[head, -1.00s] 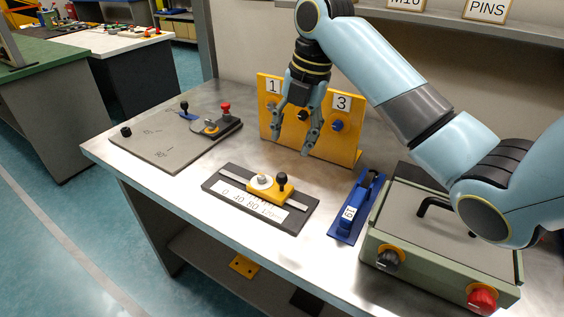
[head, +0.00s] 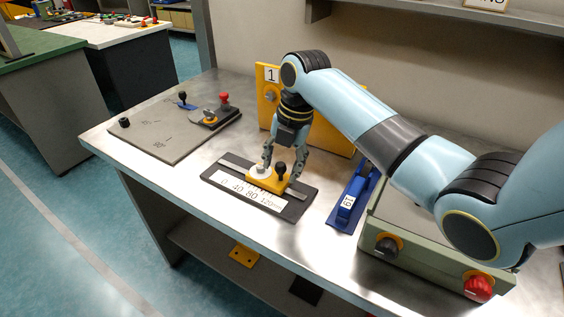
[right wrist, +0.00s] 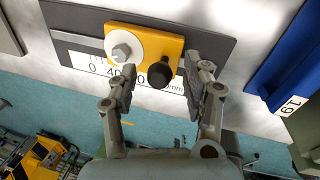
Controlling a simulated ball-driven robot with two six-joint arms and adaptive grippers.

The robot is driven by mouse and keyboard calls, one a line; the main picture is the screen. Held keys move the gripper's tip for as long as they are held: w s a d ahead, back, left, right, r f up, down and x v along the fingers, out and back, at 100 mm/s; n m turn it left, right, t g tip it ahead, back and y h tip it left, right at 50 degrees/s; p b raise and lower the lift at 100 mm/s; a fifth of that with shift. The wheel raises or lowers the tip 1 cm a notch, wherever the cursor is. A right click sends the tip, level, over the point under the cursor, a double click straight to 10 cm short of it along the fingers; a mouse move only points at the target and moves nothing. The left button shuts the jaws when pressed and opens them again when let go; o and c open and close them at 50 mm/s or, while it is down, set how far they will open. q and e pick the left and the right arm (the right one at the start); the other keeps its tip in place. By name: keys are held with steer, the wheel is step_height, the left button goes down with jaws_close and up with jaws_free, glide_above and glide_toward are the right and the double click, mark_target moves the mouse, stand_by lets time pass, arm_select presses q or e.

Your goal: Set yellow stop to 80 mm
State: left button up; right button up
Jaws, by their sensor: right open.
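The yellow stop (head: 254,182) sits on the rail of the dark scale plate (head: 215,180), with a pale round disc with a hex head and a black knob (head: 281,170) on it. The white scale (head: 250,195) reads 0, 40, 80 and 120 mm; I cannot tell the stop's exact reading. My right gripper (head: 282,168) is open just above the stop, fingers pointing down. In the right wrist view, the fingers of the gripper (right wrist: 160,72) appear on either side of the black knob (right wrist: 160,74) of the stop (right wrist: 174,45); contact cannot be told. My left gripper is out of view.
A blue clamp-like block (head: 347,203) lies right of the scale plate, then a green-grey box (head: 420,262) with a red knob. A yellow upright panel (head: 325,135) stands behind. A grey plate (head: 155,140) with small fixtures lies left. Bare metal bench shows between them.

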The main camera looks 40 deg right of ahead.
jaws_close()
steer(key=shift+w+a+r+p, duration=0.2)
steer(key=shift+w+p, duration=0.2)
steer(key=shift+w+f, duration=0.1)
steer(key=shift+w, duration=0.1)
jaws_free()
step_height(320, 180, up, 12)
steer(key=s+d, duration=0.1)
steer(key=s, duration=0.1)
steer(key=shift+f, duration=0.15)
